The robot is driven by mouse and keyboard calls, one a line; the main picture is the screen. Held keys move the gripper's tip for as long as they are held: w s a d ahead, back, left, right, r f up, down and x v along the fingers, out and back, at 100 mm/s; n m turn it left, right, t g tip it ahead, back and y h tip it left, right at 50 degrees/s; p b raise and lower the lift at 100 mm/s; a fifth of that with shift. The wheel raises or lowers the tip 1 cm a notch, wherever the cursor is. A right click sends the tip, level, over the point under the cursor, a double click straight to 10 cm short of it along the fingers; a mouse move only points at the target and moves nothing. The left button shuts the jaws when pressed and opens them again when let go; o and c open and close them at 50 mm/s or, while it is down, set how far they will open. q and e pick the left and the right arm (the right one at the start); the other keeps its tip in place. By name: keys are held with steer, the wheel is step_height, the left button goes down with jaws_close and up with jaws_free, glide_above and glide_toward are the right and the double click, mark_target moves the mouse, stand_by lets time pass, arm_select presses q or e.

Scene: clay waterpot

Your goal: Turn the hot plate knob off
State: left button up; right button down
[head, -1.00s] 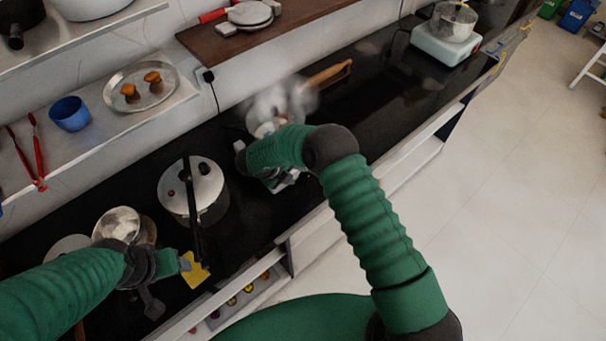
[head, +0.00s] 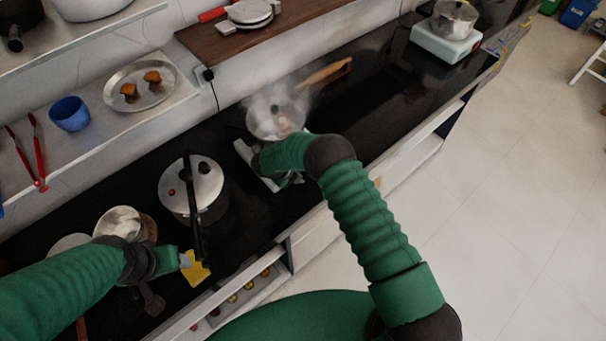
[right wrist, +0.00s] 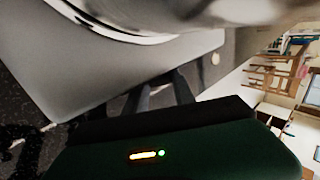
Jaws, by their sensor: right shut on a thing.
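The hot plate (head: 243,150) is a pale, low box on the black counter, with a steaming metal pan (head: 272,116) on it. In the right wrist view the hot plate (right wrist: 110,62) fills the upper left. My right gripper (head: 287,181) is at its front side, shut on the knob; the arm hides the knob in the head view. In the right wrist view my right gripper's dark fingers (right wrist: 162,92) reach the hot plate's edge, and the knob between them cannot be made out. My left gripper (head: 188,262) is low at the left, beside a yellow piece (head: 196,273); its jaws are unclear.
A pressure cooker (head: 194,190) with a long dark handle stands between my arms. A metal bowl (head: 118,222) is near my left wrist. A second hot plate (head: 446,47) with a pot stands far right. The counter between the two hot plates is mostly clear.

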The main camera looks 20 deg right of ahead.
steer(key=shift+s+a+f+h+b, duration=0.15)
steer(key=shift+f+h+b, duration=0.4)
steer(key=shift+b, duration=0.6)
steer(key=shift+r, duration=0.45)
steer(key=c, duration=1.3)
jaws_free()
steer(key=shift+s+a+r, duration=0.1)
steer(key=shift+a+r, duration=0.2)
steer(key=v, duration=0.5)
steer(key=b+v, duration=0.1)
steer(key=v, duration=0.4)
steer(key=b+v, duration=0.1)
steer(key=v, duration=0.5)
steer(key=shift+s+a+f, duration=0.1)
steer(key=shift+s+a, duration=0.1)
steer(key=shift+s, duration=0.15)
